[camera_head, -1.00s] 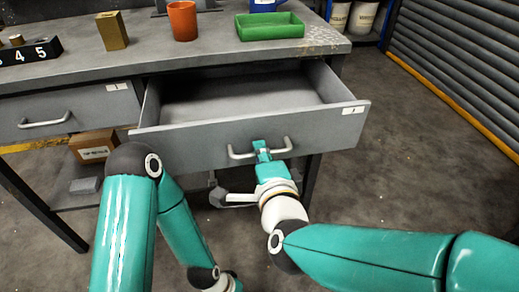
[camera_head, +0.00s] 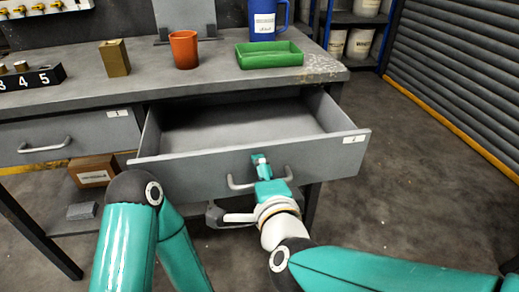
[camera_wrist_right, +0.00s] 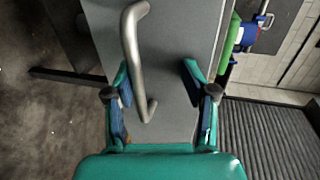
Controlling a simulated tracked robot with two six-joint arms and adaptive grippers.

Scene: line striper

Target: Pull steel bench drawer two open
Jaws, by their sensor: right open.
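The grey steel drawer (camera_head: 200,180) at the right of the bench stands well open, its empty inside showing. Its front has a label at the right and a bar handle (camera_head: 235,184). The handle also shows large in the right wrist view (camera_wrist_right: 133,45). My right gripper (camera_head: 261,160) is at the drawer front by the middle of the handle. In the wrist view its two fingers (camera_wrist_right: 157,72) are spread, with the bar between them, nearer the left finger. Contact cannot be told. My left arm bends down at the left; its gripper is out of the picture.
A second drawer (camera_head: 70,138) at the left is shut. On the bench (camera_head: 215,70) stand an orange cup (camera_head: 184,49), a green tray (camera_head: 270,62), a blue mug (camera_head: 265,20) and a brass block (camera_head: 114,58). A cardboard box (camera_head: 92,172) sits below. Floor at right is clear.

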